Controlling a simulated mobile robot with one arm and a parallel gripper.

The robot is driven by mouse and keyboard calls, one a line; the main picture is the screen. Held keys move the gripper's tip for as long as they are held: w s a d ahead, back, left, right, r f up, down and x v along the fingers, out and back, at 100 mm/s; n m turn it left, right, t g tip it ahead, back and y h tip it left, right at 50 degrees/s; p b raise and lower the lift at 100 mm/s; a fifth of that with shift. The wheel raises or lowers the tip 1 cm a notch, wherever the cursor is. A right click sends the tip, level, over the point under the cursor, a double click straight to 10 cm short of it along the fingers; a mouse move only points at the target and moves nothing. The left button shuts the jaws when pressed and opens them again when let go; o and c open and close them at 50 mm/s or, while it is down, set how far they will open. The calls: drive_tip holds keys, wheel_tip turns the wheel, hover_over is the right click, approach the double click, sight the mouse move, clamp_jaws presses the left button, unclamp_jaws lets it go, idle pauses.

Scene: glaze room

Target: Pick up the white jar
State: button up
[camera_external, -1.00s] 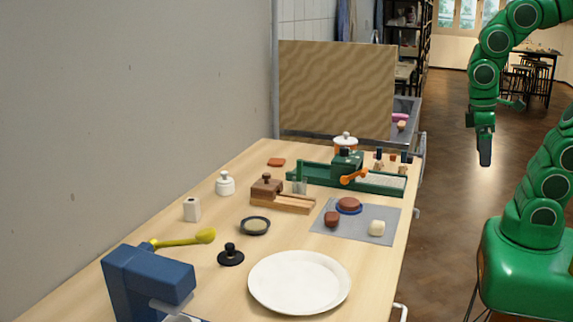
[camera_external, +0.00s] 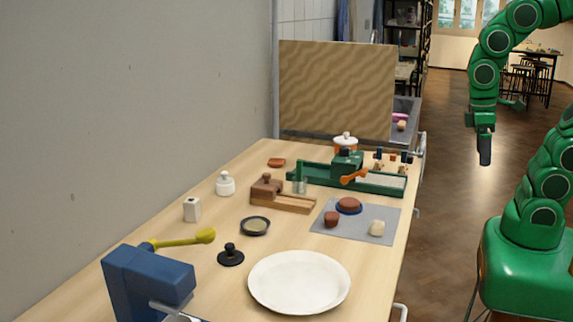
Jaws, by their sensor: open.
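A small white jar with a knobbed lid (camera_external: 225,184) stands upright on the wooden table, toward its left edge near the grey wall. Another lidded vessel, white on top with orange below (camera_external: 345,142), stands at the back of the table, partly hidden by a green device. My gripper (camera_external: 485,162) hangs pointing down over the floor, right of the table and well apart from both. It is open, with nothing seen in it.
A white block (camera_external: 192,209), a wooden box-like tool (camera_external: 283,196) and a dark dish (camera_external: 255,226) stand around the small jar. A green device (camera_external: 370,180), grey mat (camera_external: 353,232), white plate (camera_external: 299,282) and blue machine (camera_external: 147,285) occupy more of the table.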

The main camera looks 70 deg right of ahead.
sight(227, 179)
drive_tip(key=shift+r, duration=0.1)
